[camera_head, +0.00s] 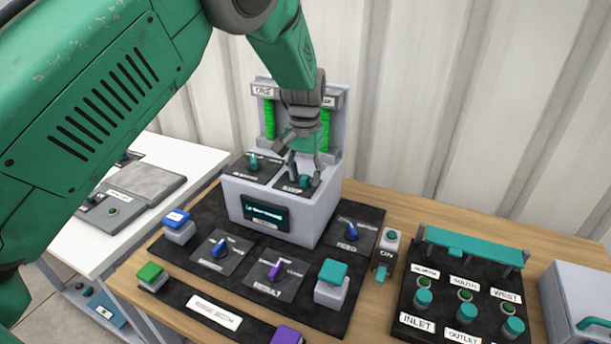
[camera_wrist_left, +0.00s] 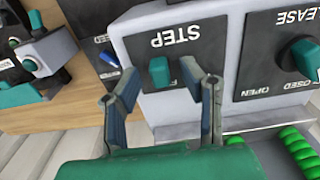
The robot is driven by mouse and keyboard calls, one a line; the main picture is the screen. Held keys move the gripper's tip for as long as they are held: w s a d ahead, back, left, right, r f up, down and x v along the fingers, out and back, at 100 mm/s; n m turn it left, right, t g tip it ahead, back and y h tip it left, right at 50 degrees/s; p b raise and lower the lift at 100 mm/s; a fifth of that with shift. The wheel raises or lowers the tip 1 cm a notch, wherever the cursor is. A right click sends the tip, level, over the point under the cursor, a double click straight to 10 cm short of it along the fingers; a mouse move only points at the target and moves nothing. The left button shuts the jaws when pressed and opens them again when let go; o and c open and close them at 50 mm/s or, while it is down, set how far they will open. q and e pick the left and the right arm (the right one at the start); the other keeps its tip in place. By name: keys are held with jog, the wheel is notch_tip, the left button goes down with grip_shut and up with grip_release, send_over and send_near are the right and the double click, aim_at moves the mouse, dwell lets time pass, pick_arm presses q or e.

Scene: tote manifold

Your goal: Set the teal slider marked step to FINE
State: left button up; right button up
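The teal slider (camera_head: 305,181) sits on a black plate on top of the grey box. In the left wrist view the slider (camera_wrist_left: 160,72) stands on the plate marked STEP (camera_wrist_left: 175,40), which appears upside down. A letter F shows beside it, with the rest of the word hidden by a finger. My left gripper (camera_head: 305,173) is over this plate from above. In the left wrist view its two fingers (camera_wrist_left: 162,72) are apart, with the slider appearing between the tips. I cannot tell whether they touch it. My right gripper is not in view.
A teal knob marked RELEASE (camera_wrist_left: 305,58) is beside the STEP plate. Green coils (camera_head: 270,118) stand behind the box (camera_head: 310,222). Levers and buttons fill the black mat (camera_head: 310,316) in front. A valve panel (camera_head: 408,290) is at the right, beside a grey case (camera_head: 565,290).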

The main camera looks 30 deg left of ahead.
aim_at(288, 180)
pick_arm(q)
jog(key=shift+w+f, duration=0.15)
jog(key=shift+f, duration=0.35)
jog(key=shift+r, duration=0.1)
grip_shut()
jog(key=shift+a+p, duration=0.55)
jog(key=shift+a, duration=1.7)
grip_release()
notch_tip(288, 180, up, 12)
jog(key=shift+a, duration=0.1)
